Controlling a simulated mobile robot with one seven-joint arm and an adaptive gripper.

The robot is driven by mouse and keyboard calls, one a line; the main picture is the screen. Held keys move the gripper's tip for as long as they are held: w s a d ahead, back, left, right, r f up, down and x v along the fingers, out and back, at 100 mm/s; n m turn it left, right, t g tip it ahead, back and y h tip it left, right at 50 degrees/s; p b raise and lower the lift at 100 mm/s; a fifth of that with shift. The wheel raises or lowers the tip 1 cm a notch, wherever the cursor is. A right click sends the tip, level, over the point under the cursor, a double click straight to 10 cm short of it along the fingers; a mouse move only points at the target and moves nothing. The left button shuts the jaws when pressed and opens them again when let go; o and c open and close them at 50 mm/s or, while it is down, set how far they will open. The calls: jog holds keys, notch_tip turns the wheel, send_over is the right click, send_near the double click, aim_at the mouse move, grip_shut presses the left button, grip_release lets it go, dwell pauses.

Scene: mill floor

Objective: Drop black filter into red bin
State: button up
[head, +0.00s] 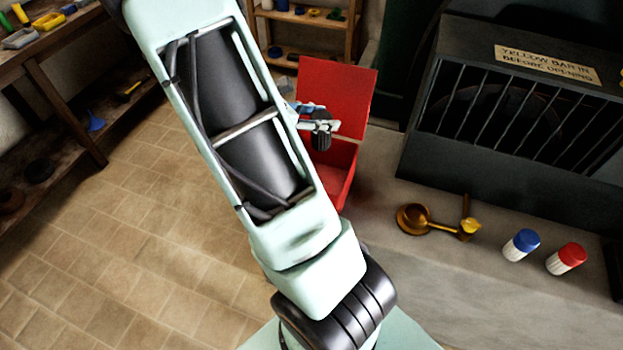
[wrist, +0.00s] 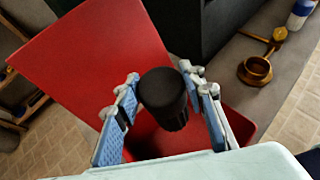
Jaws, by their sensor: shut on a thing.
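The black filter (wrist: 163,92) is a dark ribbed cylinder held between the two blue-padded fingers of my gripper (wrist: 158,88) in the wrist view. In the head view my gripper (head: 318,114) shows beside my arm, with the black filter (head: 321,138) hanging below it. The red bin (head: 346,178) is open, its lid raised at the back. The filter is over the bin's opening, in front of the raised lid. In the wrist view the bin's lid (wrist: 95,60) fills the upper left. My arm hides the bin's left part in the head view.
A dark barred machine (head: 510,110) with a sign stands at the right. A brass fitting (head: 415,219), a blue-capped jar (head: 521,245) and a red-capped jar (head: 566,259) stand on the grey surface. Wooden shelves (head: 70,120) line the left. The tiled floor between is clear.

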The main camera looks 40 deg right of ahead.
jog(key=shift+f+b, duration=0.95)
jog(key=shift+f, duration=0.6)
jog(key=o, duration=1.3)
jog(key=v, duration=1.2)
